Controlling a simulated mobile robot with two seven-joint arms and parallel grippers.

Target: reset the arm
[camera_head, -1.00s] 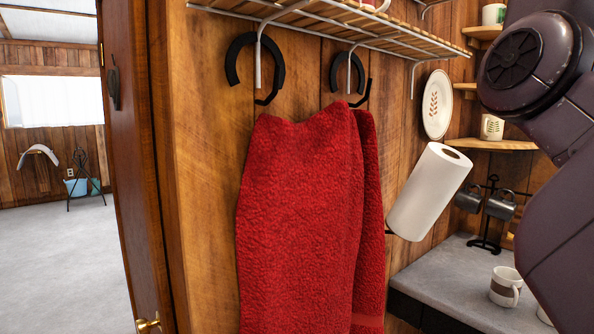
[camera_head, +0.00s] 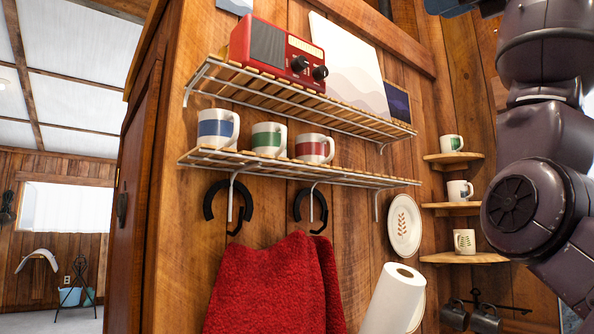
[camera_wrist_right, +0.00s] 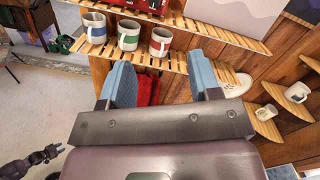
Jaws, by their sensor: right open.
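My right arm rises along the right side of the head view. Part of my right gripper (camera_head: 447,6) shows at the top edge there, mostly cut off. In the right wrist view my right gripper (camera_wrist_right: 160,75) has its two blue fingers wide apart with nothing held between them. Beyond the fingers are the slatted wall shelf with mugs and a red towel. The fingers look apart from these, though the exact gap is hard to tell.
A wall rack (camera_head: 300,172) holds mugs, with a red radio (camera_head: 280,52) on its upper shelf. A red towel (camera_head: 270,285) hangs below. A paper roll (camera_head: 393,300), a plate (camera_head: 404,226) and corner shelves (camera_head: 465,258) are near my right arm. Open floor lies at left.

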